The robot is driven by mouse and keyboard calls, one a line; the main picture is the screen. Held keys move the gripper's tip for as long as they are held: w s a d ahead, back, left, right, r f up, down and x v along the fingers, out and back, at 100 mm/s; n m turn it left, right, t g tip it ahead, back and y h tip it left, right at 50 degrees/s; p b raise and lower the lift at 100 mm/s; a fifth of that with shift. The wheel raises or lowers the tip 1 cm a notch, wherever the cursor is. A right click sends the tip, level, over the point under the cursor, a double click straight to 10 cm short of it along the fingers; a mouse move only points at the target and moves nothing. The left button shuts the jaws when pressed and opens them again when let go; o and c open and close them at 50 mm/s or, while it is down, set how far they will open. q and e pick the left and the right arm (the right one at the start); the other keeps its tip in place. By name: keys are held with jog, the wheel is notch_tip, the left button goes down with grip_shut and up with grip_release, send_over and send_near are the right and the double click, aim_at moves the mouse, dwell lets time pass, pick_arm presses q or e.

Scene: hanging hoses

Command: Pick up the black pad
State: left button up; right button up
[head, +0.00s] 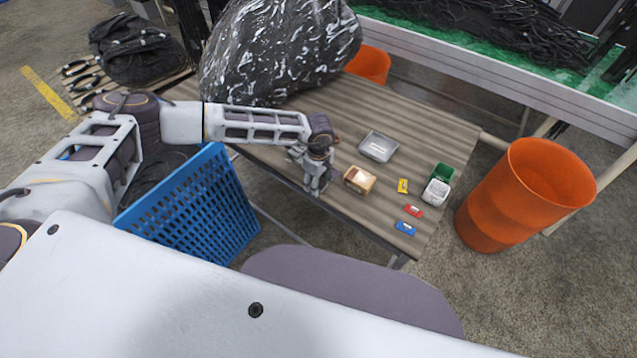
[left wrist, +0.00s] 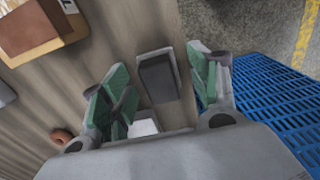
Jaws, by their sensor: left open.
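The black pad (left wrist: 158,77) is a dark grey-black block on the wooden table in the left wrist view. It lies between and beyond the green-lined fingers of my left gripper (left wrist: 157,88). The fingers stand apart on either side and I see no grip on it. I cannot tell how high the fingertips are above the table. In the head view my left gripper (head: 317,187) points down over the table's near left part, and the pad is hidden there. My right gripper is not in view.
A tan box (head: 359,180) stands right of my left gripper, with a grey tray (head: 379,146) behind it. Small yellow, red and blue items lie further right. A blue crate (head: 195,210) stands off the table's left edge. A black wrapped bundle (head: 280,50) fills the back.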

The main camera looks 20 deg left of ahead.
pick_arm(q)
jog(key=shift+c, duration=0.3)
jog(key=c, duration=1.1)
jog(key=shift+r, duration=0.15)
jog(key=shift+r+b, duration=0.3)
jog(key=shift+r, duration=4.6)
